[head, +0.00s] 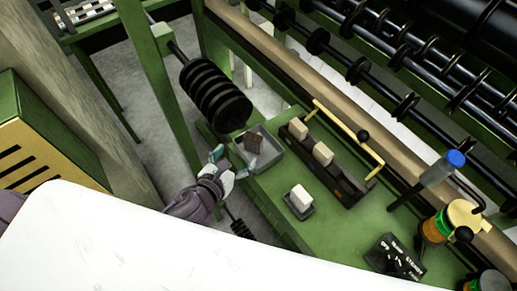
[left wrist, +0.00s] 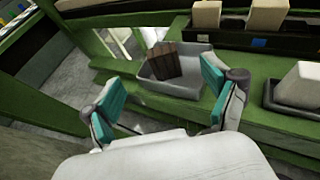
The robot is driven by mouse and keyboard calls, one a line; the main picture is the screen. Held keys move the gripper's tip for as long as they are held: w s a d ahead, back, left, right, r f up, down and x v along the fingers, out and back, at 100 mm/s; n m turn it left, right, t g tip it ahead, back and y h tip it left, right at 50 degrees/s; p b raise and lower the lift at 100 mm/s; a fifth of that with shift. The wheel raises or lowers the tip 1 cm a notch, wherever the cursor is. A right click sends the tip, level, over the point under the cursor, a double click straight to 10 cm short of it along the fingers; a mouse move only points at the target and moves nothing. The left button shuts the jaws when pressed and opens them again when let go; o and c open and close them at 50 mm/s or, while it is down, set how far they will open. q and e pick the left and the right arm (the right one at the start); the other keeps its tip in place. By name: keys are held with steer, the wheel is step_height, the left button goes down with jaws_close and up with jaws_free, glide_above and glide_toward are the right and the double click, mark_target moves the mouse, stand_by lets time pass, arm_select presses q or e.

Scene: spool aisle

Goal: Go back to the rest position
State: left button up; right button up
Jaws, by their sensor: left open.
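My left gripper (head: 234,165) is open beside the near left side of a grey tray (head: 270,157) on the green bench. A brown block (head: 253,142) leans in that tray. In the left wrist view my open left gripper (left wrist: 163,108) has its teal-padded fingers wide apart, with nothing between them. There the brown block (left wrist: 165,62) stands tilted in the grey tray (left wrist: 185,88), beyond the fingertips. My right gripper is not in either view.
A dark tool box (head: 340,172) with pale blocks and a yellow handle stands behind the tray. A white block (head: 300,196) sits on a small grey dish to the right. Black discs (head: 213,95) on a rod hang above the bench's left end.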

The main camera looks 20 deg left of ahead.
arm_select(q)
steer(key=shift+s+r, duration=0.2)
steer(key=shift+s, duration=0.25)
steer(key=s+a+f+n+g+y, duration=0.1)
steer(key=s+a+f+n+g, duration=0.15)
steer(key=f+n, duration=0.55)
steer(key=s+a+f+n+g, duration=0.2)
steer(key=s+a+f+n, duration=0.15)
steer(key=f, duration=0.85)
steer(key=s+a+f+n+g+y, duration=0.1)
steer(key=s+a+f+n+g, duration=0.1)
steer(key=f+n, duration=0.65)
steer(key=s+f+n+g, duration=0.2)
steer(key=s+f+n, duration=0.5)
steer(key=s, duration=0.5)
steer(key=s+f+n+g, duration=0.3)
steer(key=s+f+n, duration=0.5)
steer(key=s+f, duration=0.2)
steer(key=shift+s+d+f+g, duration=0.25)
steer(key=shift+s+d+g, duration=0.15)
steer(key=shift+s, duration=0.5)
